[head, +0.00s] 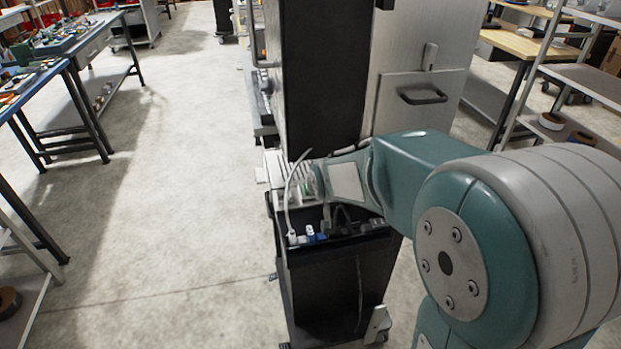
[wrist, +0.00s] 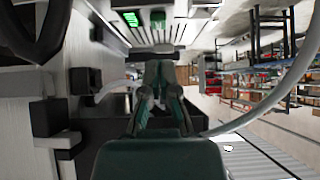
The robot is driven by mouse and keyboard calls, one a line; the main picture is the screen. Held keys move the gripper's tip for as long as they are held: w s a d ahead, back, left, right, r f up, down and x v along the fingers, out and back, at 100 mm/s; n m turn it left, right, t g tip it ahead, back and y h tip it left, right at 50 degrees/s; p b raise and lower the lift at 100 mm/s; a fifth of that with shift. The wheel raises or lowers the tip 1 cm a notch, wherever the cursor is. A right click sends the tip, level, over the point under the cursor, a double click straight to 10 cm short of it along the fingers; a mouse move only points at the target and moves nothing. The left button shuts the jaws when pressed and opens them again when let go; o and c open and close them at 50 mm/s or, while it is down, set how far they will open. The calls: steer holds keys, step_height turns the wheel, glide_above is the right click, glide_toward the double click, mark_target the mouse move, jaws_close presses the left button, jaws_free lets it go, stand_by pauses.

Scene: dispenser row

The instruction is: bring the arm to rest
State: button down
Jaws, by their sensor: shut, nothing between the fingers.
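My gripper (wrist: 160,72) shows in the middle of the wrist view, its two dark fingers drawn together with nothing held between them. Its fingers point toward a pale panel with small green lights (wrist: 132,19). In the head view my teal and grey arm reaches from the lower right to a black cart, where its wrist end is just above the cart's top. The fingers cannot be made out clearly there. I cannot tell whether the gripper touches anything.
The black cart (head: 325,290) stands under my wrist, with cables and small blue and white parts on its top. A tall cabinet (head: 420,70) rises behind. Workbenches (head: 95,40) line the left and shelving (head: 590,85) the right. The concrete floor (head: 180,200) at left is clear.

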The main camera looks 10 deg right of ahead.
steer(key=s+r+g, duration=0.1)
steer(key=s+r, duration=0.2)
steer(key=s, duration=1.1)
steer(key=s+r+g, duration=0.2)
steer(key=s+r, duration=0.2)
steer(key=s, duration=1)
steer(key=shift+g, duration=0.3)
steer(key=shift+w+d, duration=0.1)
stand_by(2.6)
